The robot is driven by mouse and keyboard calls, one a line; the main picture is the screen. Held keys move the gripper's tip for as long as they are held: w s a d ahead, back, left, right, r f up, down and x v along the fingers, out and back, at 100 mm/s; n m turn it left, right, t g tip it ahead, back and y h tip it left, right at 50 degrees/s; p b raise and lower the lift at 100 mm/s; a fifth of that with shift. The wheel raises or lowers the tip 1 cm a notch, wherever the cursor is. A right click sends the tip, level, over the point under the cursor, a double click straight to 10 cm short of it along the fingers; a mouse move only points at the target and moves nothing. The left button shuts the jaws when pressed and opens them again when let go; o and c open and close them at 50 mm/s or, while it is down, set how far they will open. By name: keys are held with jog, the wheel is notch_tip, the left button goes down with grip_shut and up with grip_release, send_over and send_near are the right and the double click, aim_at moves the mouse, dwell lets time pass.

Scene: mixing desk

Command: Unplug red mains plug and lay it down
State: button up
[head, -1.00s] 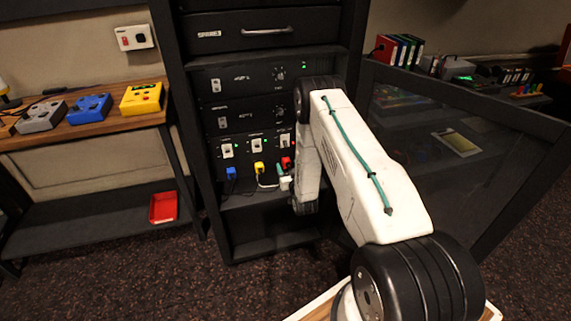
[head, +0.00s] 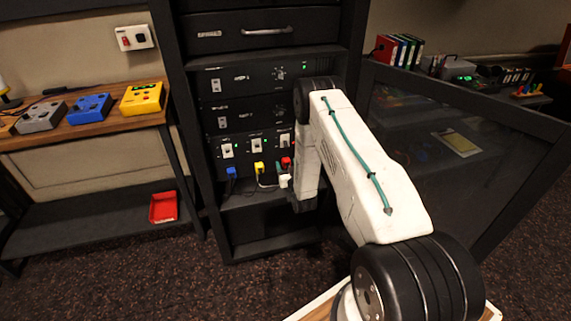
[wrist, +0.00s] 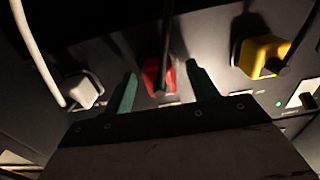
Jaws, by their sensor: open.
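The red mains plug (wrist: 157,77) sits in the rack's lower panel with a dark cable on it. In the head view the red plug (head: 286,162) is the rightmost visible plug, close beside my arm. My gripper (wrist: 159,70) is open, with one green finger on each side of the red plug. Gaps show between both fingers and the plug, so the jaws do not grip it.
A yellow plug (wrist: 262,57) and a white plug (wrist: 83,90) flank the red one in the wrist view. A blue plug (head: 231,172) is further left in the head view. A red tray (head: 163,207) lies on the low shelf at left.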

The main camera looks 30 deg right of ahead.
aim_at(287, 165)
grip_shut()
jog(key=shift+v, duration=2.95)
jog(key=s+d+f, duration=0.1)
jog(key=s+f, duration=0.7)
jog(key=f, duration=0.3)
jog(key=shift+f+x, duration=0.35)
jog(key=shift+x, duration=1.75)
jog(key=shift+f+x, duration=0.35)
jog(key=shift+x, duration=1.7)
jog(key=shift+f+x, duration=0.4)
jog(key=shift+x, duration=1.7)
